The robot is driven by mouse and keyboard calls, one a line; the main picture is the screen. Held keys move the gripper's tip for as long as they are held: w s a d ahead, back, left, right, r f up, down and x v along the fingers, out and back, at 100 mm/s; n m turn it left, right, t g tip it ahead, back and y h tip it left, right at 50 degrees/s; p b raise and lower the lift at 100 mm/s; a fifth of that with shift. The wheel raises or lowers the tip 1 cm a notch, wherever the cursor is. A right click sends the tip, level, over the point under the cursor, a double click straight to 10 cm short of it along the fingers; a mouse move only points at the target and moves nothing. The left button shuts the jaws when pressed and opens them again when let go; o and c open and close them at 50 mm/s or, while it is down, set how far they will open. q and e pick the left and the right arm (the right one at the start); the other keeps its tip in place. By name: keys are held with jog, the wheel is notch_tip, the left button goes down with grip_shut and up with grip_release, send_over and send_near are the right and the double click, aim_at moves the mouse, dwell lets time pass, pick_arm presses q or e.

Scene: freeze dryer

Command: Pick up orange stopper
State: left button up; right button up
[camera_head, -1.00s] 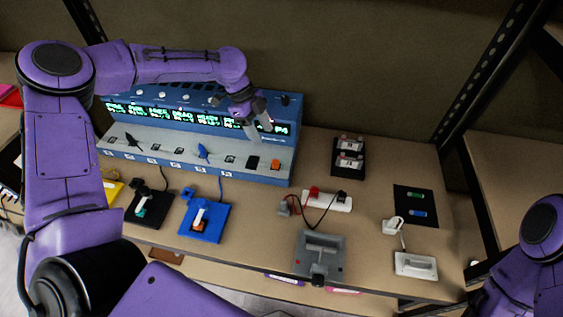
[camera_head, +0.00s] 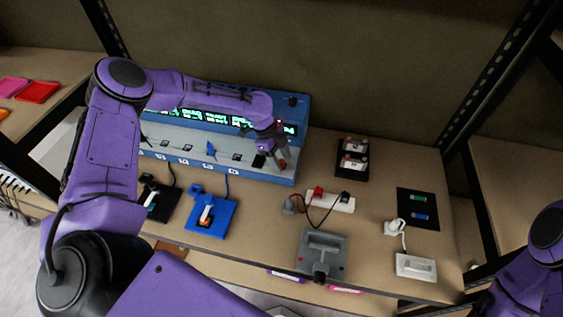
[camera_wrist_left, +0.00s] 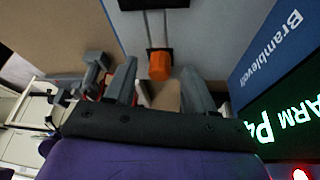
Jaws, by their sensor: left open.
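The orange stopper (camera_head: 282,163) sits near the right end of the front ledge of the blue instrument (camera_head: 290,110). In the left wrist view the orange stopper (camera_wrist_left: 160,64) stands on the grey ledge, just beyond my fingertips and between their lines. My left gripper (camera_head: 273,153) is over the right end of the ledge, close to the stopper and partly covering it. In the left wrist view my left gripper (camera_wrist_left: 160,80) is open, its two grey fingers apart with no stopper between them. My right gripper is out of the head view; only part of that arm shows at lower right.
The instrument's lit display panel (camera_wrist_left: 290,120) rises close beside the left gripper. A black slot piece (camera_head: 258,161) is left of the stopper. A grey device (camera_head: 322,252), white power strip (camera_head: 338,202) and blue stand (camera_head: 208,220) stand on the table.

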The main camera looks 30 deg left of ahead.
pick_arm(q)
grip_shut()
